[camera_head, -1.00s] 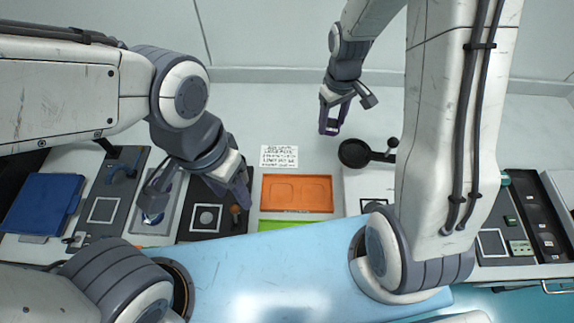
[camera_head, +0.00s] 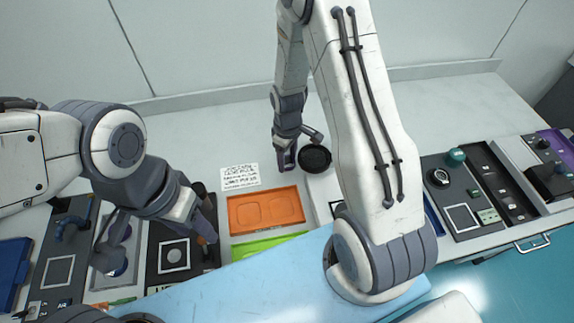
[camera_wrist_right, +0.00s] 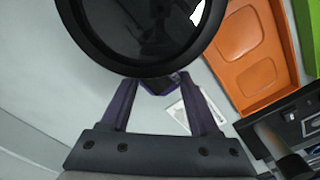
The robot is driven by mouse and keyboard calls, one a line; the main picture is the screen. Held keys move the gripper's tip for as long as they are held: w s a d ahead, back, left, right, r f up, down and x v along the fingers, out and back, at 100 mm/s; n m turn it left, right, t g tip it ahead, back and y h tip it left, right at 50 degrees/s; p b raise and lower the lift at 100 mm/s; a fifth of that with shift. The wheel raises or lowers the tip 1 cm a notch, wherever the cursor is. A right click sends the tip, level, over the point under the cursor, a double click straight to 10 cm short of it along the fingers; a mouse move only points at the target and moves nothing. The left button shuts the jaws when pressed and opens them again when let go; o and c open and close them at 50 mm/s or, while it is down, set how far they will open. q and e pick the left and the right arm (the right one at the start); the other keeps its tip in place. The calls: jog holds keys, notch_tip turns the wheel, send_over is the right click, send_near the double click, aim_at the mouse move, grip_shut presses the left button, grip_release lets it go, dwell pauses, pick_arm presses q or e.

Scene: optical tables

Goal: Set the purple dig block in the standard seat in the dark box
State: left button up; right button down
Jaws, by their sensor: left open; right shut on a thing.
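My right gripper (camera_head: 286,160) hangs over the back of the table beside the black round dish. In the right wrist view (camera_wrist_right: 158,92) its fingers are shut on a small purple piece, which I take to be the purple dig block (camera_wrist_right: 158,87); the round dish hides much of it. A long dark box (camera_head: 497,182) with compartments and small items stands at the right end of the table; it looks like the dark box, but I cannot make out its standard seat. My left gripper (camera_head: 208,228) is open and empty above a black panel at the left.
The black round dish (camera_head: 314,157) is very near my right gripper. An orange tray (camera_head: 266,209) and a green tray (camera_head: 262,246) lie mid-table. A grey panel with knobs (camera_head: 462,200) is left of the dark box. A label sheet (camera_head: 240,176) lies behind the orange tray.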

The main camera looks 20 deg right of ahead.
aim_at(287, 161)
jog(key=shift+f, duration=2.1)
jog(key=shift+f, duration=0.15)
jog(key=shift+c, duration=0.6)
grip_release()
